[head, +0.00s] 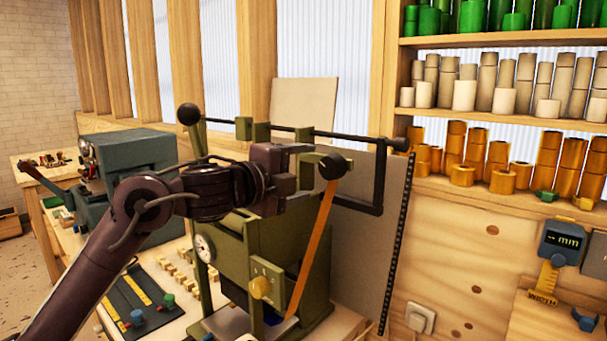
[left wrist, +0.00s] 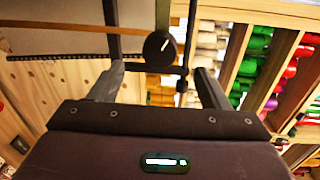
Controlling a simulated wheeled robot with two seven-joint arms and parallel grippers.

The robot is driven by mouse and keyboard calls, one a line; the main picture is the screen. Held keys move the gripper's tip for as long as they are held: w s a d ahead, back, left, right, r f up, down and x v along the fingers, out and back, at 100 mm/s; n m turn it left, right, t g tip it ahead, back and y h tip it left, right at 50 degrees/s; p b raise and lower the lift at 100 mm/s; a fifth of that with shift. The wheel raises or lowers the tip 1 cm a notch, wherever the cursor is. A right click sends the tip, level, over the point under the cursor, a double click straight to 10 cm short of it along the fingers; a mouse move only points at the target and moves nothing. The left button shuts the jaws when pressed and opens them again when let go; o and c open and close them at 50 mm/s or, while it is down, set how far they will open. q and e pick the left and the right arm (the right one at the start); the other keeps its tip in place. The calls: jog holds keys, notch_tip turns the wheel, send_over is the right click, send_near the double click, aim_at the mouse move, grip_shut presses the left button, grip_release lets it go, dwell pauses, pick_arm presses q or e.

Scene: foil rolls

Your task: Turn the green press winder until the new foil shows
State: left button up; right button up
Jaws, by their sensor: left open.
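The green press (head: 270,245) stands on the bench in the middle of the head view. Its winder has a round black knob (head: 333,166) at the upper right, and an orange foil strip (head: 314,246) runs from there down to the press bed. My left gripper (head: 312,160) is open beside the knob and partly hides the press top. In the left wrist view the knob (left wrist: 160,48) shows a pale mark and lies between the spread fingers (left wrist: 160,82), near their tips. I cannot tell whether they touch it. My right gripper is not in view.
A black bar (head: 300,131) crosses above the press, and a grey panel (head: 365,240) stands behind it. A blue-grey machine (head: 130,165) stands to the left. Shelves of green, cream and orange rolls (head: 565,165) fill the right. Small type blocks (head: 178,273) lie on the bench.

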aim_at(327, 171)
pick_arm(q)
jog(key=w+d+n+p, duration=0.1)
jog(key=n+p, duration=0.4)
jog(key=n, duration=0.1)
jog(key=w+d+n+p, duration=0.1)
jog(key=w+n+p, duration=0.1)
jog(key=n+p, duration=0.3)
jog(key=w+d+f+n+p, duration=0.1)
jog(key=w+d+n+p, duration=0.1)
jog(key=n+p, duration=0.3)
jog(key=shift+w+n+t+h, duration=0.2)
jog(key=shift+n+t+h, duration=0.15)
jog(key=shift+n, duration=0.85)
jog(key=shift+c, duration=0.4)
jog(key=c, duration=0.9)
jog(key=shift+f, duration=0.1)
jog(key=shift+c, duration=0.2)
